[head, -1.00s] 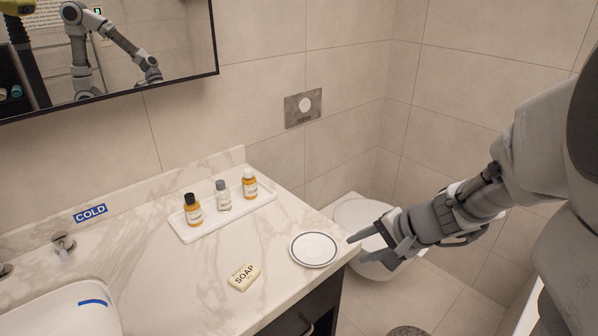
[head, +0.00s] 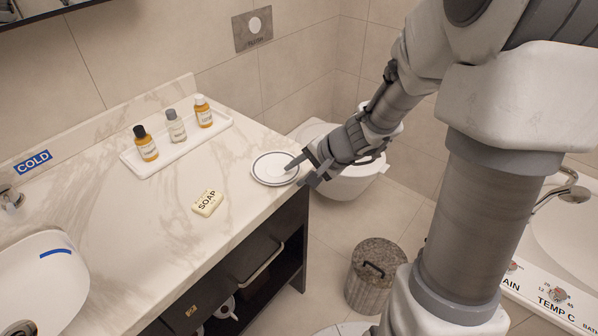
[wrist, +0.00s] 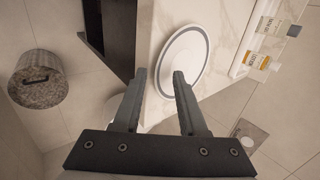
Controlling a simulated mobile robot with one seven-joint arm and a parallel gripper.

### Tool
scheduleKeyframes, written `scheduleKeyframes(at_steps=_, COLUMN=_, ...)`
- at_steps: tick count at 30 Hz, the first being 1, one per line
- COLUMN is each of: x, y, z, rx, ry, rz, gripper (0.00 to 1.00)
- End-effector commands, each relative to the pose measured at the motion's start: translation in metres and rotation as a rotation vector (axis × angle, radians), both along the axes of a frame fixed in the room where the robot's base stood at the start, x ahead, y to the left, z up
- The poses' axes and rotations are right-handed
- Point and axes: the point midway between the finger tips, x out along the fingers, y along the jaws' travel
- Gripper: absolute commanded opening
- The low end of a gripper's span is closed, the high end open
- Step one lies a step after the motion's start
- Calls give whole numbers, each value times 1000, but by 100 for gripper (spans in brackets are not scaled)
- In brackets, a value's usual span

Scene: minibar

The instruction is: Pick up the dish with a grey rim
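The dish with a grey rim (head: 270,170) is a small round white dish lying flat near the right end of the marble counter. In the wrist view the dish (wrist: 182,58) lies just beyond the fingertips, a little right of the gap between them. My gripper (head: 298,172) is at the counter's right edge, beside the dish, with one finger overlapping its right side in the head view. I cannot tell whether a finger touches the dish.
A soap bar (head: 208,203) lies left of the dish. A white tray (head: 172,152) with three small bottles stands behind it. A sink (head: 45,275) is at far left. Past the counter's right edge are a toilet (head: 345,180) and a lidded bin (head: 374,280).

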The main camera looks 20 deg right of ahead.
Motion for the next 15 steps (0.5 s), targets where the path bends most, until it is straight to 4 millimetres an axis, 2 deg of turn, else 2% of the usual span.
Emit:
scheduleKeyframes(at_steps=1, x=0, y=0, z=0, rx=0, ry=0, rz=0, gripper=32)
scheduleKeyframes(at_steps=6, x=0, y=0, z=0, rx=0, ry=0, rz=-1, gripper=1)
scheduleKeyframes(at_steps=15, x=0, y=0, z=0, rx=0, ry=0, rz=-1, gripper=0)
